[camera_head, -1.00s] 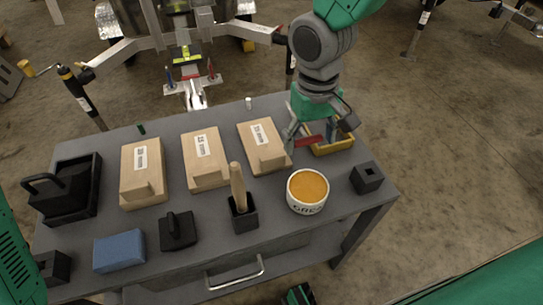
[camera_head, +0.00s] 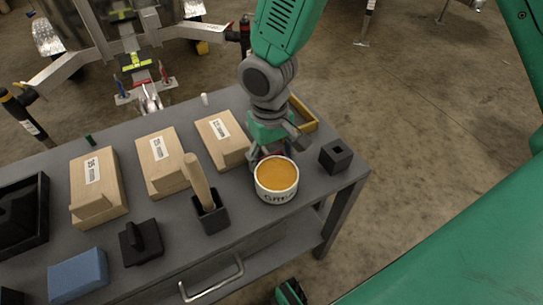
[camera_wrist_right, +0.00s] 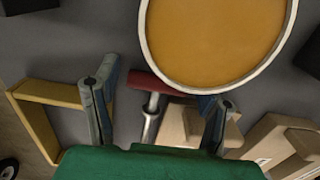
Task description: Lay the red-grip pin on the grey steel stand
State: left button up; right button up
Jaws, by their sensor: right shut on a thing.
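The red-grip pin (camera_wrist_right: 165,86) shows in the right wrist view, with a red crosswise handle and a shiny steel shank. Its red handle spans the space between the fingers of my right gripper (camera_wrist_right: 158,92), which is shut on it. In the head view my right gripper (camera_head: 270,150) is low over the bench, just behind the grease tub (camera_head: 277,193), and the pin is hidden there. The grey bench (camera_head: 150,212) seems to be the grey steel stand; no other stand is plain. My left gripper is not in view.
A yellow open frame (camera_head: 305,117) lies behind my right gripper. A black square holder (camera_head: 336,155) stands to the right. Wooden blocks (camera_head: 222,138), a wooden-handled tool (camera_head: 200,183), a black handled block (camera_head: 141,242) and a blue block (camera_head: 78,275) fill the left.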

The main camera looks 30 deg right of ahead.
jog(key=o, duration=1.6)
jog(key=shift+f, duration=0.1)
jog(key=r+p, duration=0.1)
jog(key=r, duration=0.3)
jog(key=r+p, duration=0.2)
jog(key=r, duration=0.2)
jog(key=r+p, duration=0.2)
jog(key=r, duration=0.2)
jog(key=shift+w+r, duration=0.1)
jog(key=shift+w, duration=0.15)
